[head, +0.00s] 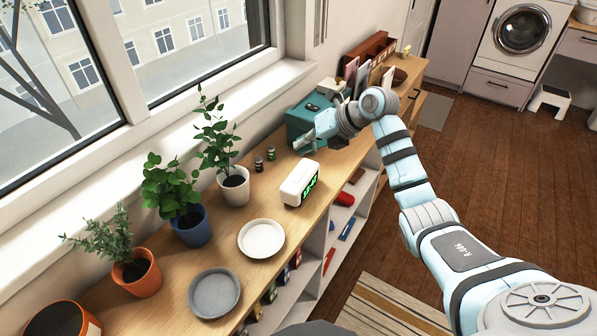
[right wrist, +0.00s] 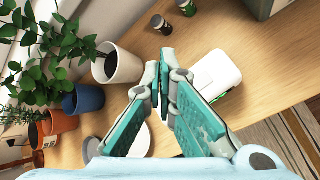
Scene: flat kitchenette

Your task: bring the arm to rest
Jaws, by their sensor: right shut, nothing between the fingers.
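My right arm (head: 405,165) reaches in from the right over the long wooden shelf top. My right gripper (head: 304,143) is above the shelf top, near the teal box and the white clock. In the right wrist view my right gripper (right wrist: 165,75) has its fingertips together with nothing between them. My left gripper is not in view.
On the wooden shelf top (head: 215,263) stand a teal box (head: 298,122), a white digital clock (head: 300,184), two small jars (head: 264,158), several potted plants (head: 187,212), a white plate (head: 261,238) and a grey plate (head: 214,293). The wooden floor (head: 490,180) at right is mostly clear.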

